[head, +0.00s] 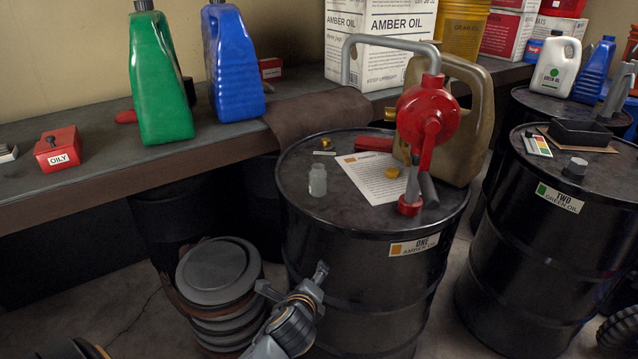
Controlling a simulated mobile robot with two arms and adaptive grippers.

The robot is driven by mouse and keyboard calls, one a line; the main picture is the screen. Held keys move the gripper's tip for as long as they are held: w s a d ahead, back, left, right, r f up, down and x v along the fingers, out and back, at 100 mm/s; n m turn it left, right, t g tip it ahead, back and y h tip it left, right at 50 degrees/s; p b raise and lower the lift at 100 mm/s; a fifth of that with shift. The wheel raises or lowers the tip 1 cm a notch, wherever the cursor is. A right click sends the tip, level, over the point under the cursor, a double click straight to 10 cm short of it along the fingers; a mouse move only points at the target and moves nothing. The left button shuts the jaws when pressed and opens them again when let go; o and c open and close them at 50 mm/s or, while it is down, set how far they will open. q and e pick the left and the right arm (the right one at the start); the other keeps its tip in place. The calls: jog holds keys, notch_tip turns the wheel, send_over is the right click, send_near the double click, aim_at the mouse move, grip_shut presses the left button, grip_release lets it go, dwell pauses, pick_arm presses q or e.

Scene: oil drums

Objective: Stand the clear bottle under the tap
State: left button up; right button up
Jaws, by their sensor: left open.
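The small clear bottle (317,181) stands upright on the top of the black drum labelled ONE AMBER OIL (300,222), near its left side. A red rotary pump (428,108) rises from the right part of that drum. Its grey pipe (392,42) arches left and ends pointing down, above and behind the bottle in the picture. I cannot tell which part is called the tap. My left gripper (293,279) is open and empty, low in front of the drum and below the bottle, apart from it. My right gripper is not in view.
A paper sheet (372,178), a brass cap (392,172) and a tan jug (462,110) are on the same drum. A second drum (545,245) stands right. Stacked dark lids (216,272) stand left of my gripper. A bench (90,175) runs behind.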

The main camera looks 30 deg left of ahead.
pick_arm(q)
jog(key=w+a+r+m+t+y, duration=0.1)
jog(key=w+r+m, duration=0.15)
jog(key=r, duration=0.25)
jog(key=w+a+r+m+t+y, duration=0.1)
jog(key=a+r+m+t, duration=0.15)
jog(key=r, duration=0.25)
jog(key=m+t, duration=0.1)
jog(key=m, duration=0.4)
send_near(317, 178)
jog(key=shift+y, duration=0.4)
jog(key=x, duration=0.6)
jog(key=shift+d, duration=0.1)
jog(key=x, duration=0.6)
jog(key=shift+d+f+b, duration=0.15)
jog(key=shift+f+b, duration=0.05)
jog(key=shift+b, duration=0.1)
jog(key=shift+w, duration=0.3)
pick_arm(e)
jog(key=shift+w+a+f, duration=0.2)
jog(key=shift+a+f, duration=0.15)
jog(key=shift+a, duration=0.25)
pick_arm(q)
jog(key=c, duration=1)
jog(key=shift+c, duration=0.6)
